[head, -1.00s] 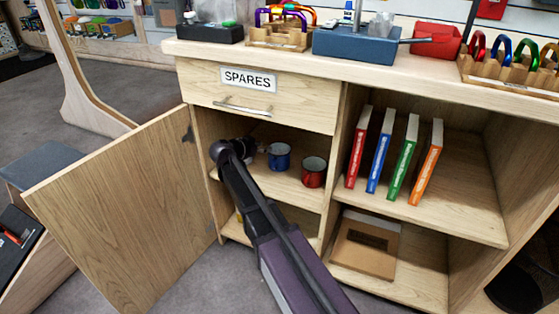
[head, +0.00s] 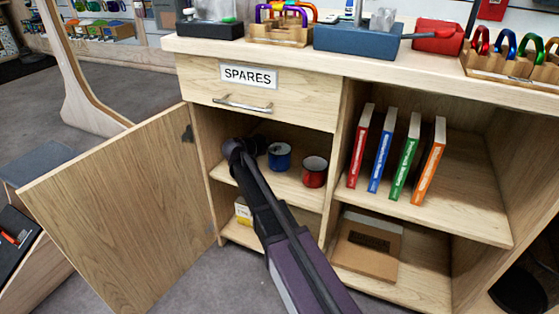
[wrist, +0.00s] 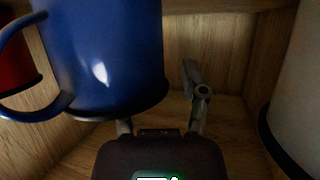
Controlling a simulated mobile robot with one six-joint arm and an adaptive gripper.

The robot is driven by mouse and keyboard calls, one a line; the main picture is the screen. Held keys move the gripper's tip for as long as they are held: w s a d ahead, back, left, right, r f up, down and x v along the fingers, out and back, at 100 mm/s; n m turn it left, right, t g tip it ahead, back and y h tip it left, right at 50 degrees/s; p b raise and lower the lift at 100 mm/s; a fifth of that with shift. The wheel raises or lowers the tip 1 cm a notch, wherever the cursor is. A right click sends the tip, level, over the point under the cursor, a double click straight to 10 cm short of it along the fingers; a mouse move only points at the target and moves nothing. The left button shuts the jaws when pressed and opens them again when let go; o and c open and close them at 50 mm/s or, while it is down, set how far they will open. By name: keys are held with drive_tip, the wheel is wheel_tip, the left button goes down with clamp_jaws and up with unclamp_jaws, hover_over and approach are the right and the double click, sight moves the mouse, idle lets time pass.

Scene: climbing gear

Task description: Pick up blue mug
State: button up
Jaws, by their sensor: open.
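The blue mug (head: 279,156) stands on the upper shelf inside the open cabinet, left of the red mug (head: 314,172). In the wrist view the blue mug (wrist: 112,50) fills the upper left, with its handle (wrist: 22,75) to the left. My gripper (wrist: 158,112) is open. Its right finger shows to the right of the mug, apart from it in the picture. The left finger is mostly hidden by the mug, so I cannot tell whether it touches.
A pale rounded object (wrist: 298,75) with a dark base stands close at right in the wrist view. The cabinet door (head: 115,205) is swung open to the left. A divider separates the mugs from several books (head: 408,157). A yellow and white box (head: 243,212) sits below.

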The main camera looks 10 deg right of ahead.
clamp_jaws()
drive_tip(key=shift+r, duration=0.1)
idle(0.4)
drive_tip(key=s+f+p+v, duration=0.1)
drive_tip(key=p+v, duration=0.4)
drive_tip(key=v, duration=1.1)
drive_tip(key=shift+s, duration=0.45)
drive_tip(key=shift+f, duration=0.1)
